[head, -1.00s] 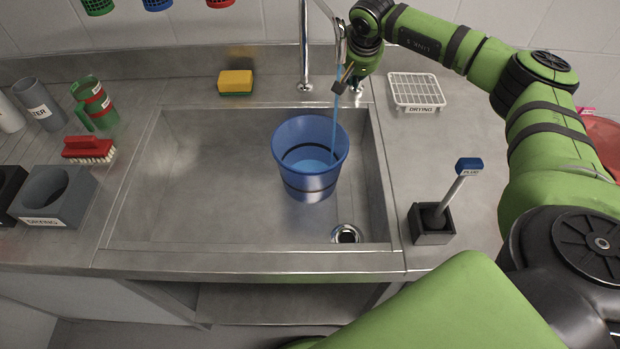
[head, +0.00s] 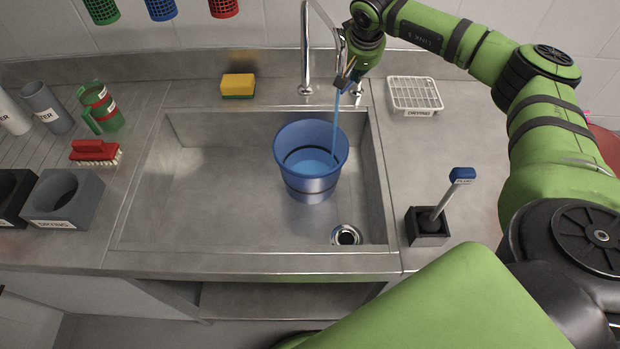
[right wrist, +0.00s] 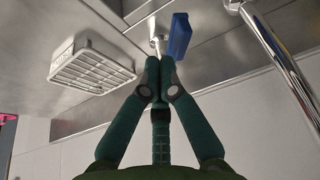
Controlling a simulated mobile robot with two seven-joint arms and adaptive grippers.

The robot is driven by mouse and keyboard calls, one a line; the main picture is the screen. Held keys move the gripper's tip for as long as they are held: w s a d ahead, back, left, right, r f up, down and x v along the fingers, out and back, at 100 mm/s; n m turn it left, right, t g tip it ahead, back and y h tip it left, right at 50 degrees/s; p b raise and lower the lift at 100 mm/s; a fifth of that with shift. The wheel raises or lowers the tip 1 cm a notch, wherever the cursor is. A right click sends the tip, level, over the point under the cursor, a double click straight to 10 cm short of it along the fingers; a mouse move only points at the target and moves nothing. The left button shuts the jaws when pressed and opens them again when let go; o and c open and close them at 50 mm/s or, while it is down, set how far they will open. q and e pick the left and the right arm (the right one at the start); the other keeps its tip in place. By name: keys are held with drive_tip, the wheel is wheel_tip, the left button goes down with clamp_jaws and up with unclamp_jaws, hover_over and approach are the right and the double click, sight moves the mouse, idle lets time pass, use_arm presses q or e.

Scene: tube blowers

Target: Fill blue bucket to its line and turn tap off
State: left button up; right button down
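The blue bucket (head: 311,187) stands upright in the sink, under the tap (head: 306,50). A blue stream of water (head: 336,128) runs down into it at its right side. Light blue water (head: 312,164) shows inside, just under a dark line ringing the inner wall. My right gripper (head: 345,82) is by the tap, behind the bucket. In the right wrist view its fingertips (right wrist: 159,66) are together, close to a pale stem and a blue handle-like piece (right wrist: 180,36). Whether they touch it is unclear. My left gripper is not in view.
The sink (head: 185,215) has free room left of the bucket and a drain (head: 346,235) in front. The drying rack (head: 415,94) and a blue-topped plug tool (head: 428,226) stand right. A sponge (head: 238,86), red brush (head: 95,151) and grey holder (head: 65,200) are left.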

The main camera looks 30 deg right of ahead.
drive_tip(key=w+a+r, duration=0.1)
drive_tip(key=w+a, duration=0.1)
drive_tip(key=w, duration=0.3)
drive_tip(key=shift+w+a+r, duration=0.15)
drive_tip(key=shift+r, duration=0.2)
